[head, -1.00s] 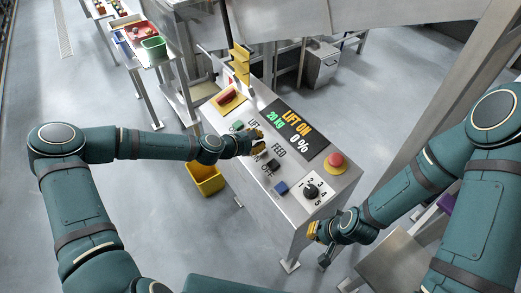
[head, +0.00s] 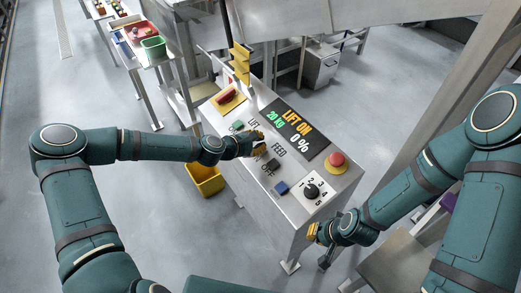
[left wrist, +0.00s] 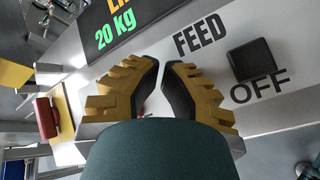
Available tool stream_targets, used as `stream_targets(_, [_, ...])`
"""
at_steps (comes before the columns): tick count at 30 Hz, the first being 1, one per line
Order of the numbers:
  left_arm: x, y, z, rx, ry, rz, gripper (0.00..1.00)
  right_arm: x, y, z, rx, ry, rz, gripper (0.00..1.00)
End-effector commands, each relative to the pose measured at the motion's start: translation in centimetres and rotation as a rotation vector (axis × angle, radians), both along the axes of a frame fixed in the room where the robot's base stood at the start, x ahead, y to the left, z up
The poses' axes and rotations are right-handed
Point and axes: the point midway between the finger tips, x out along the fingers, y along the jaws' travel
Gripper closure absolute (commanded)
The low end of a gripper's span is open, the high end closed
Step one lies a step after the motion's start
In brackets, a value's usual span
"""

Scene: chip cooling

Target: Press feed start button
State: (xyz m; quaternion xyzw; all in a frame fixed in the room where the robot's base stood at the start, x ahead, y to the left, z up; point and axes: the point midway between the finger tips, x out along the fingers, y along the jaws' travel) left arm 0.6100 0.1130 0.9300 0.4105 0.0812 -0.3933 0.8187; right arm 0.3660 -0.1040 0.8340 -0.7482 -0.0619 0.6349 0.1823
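The control panel (head: 235,160) has a FEED label (head: 279,149) with a black OFF button (head: 272,165) beside it. Both the FEED label (left wrist: 200,39) and the black OFF button (left wrist: 252,59) also show in the left wrist view. No feed start button shows; the spot left of the OFF button is covered by my left gripper (head: 259,145). In the left wrist view the left gripper's yellow-and-black fingertips (left wrist: 161,66) nearly meet, with nothing between them that I can make out. My right gripper (head: 314,235) is low beside the panel's right end; its finger gap is unclear.
The display (head: 294,130) reads LIFT ON, 20 kg, 0 %. A red emergency knob (head: 337,159), a numbered dial (head: 311,190), a blue button (head: 281,187) and a green button (head: 238,126) sit on the panel. A yellow bin (head: 205,180) stands on the floor.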

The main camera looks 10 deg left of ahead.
Motion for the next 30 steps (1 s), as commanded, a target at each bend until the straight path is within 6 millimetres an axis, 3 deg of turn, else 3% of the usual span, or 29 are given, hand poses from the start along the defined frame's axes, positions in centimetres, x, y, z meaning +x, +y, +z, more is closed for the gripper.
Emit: stream_targets(30, [0.17, -0.17, -0.83, 0.000, 0.000, 0.000, 1.00, 0.00, 0.01, -0.70, 0.000, 0.000, 0.000, 1.00])
